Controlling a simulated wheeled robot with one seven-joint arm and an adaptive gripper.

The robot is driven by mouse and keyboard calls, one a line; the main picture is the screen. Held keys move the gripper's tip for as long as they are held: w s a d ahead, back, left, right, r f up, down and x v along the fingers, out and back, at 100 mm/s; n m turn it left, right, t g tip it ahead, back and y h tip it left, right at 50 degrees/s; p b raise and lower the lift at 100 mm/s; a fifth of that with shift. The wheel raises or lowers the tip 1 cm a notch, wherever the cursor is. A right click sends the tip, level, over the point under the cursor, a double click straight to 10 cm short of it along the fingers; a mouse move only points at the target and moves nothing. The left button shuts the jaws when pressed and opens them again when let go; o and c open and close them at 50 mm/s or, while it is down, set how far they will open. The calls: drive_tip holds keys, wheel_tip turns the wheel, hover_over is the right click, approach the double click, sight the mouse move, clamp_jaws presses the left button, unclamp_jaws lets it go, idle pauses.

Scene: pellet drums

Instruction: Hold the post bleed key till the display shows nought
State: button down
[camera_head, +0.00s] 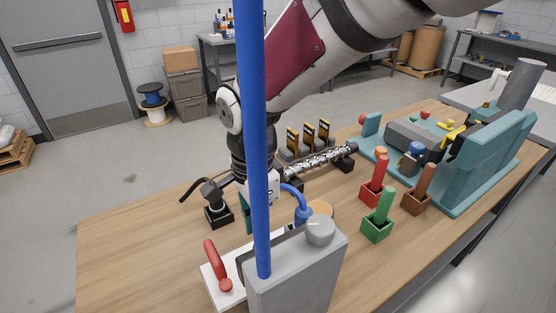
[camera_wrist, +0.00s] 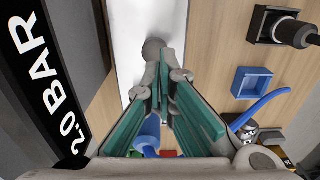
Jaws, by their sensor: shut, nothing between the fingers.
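The display (camera_wrist: 50,85) of the grey post reads "2.0 BAR", sideways at the left of the wrist view. In the head view the grey post box (camera_head: 300,270) stands at the table's front, with a grey cap on top. My gripper (camera_head: 249,222) is beside it, partly hidden by a blue pole. In the wrist view its teal fingers (camera_wrist: 162,88) are shut and empty, pointing towards a white plate (camera_wrist: 135,20). A small grey rounded piece (camera_wrist: 153,47) shows on the plate beyond the fingertips. I cannot tell whether it is the bleed key or whether the fingers touch it.
The blue pole (camera_head: 253,130) rises close in front of my arm. A red handle (camera_head: 216,265) sits on the white plate. A black holder (camera_head: 217,212) and red (camera_head: 376,184), green (camera_head: 380,220) and brown (camera_head: 418,195) posts stand nearby. The table's left part is clear.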

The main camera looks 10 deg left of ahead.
drive_tip(key=shift+f, duration=2)
drive_tip(key=shift+f, duration=0.1)
drive_tip(key=shift+f, duration=0.85)
drive_tip(key=shift+s+d+f, duration=0.15)
drive_tip(key=shift+s, duration=0.05)
drive_tip(key=shift+r+p, duration=0.35)
drive_tip(key=shift+r, duration=0.25)
wheel_tip(320, 180, up, 13)
drive_tip(key=p, duration=0.1)
drive_tip(key=shift+w+r, duration=0.2)
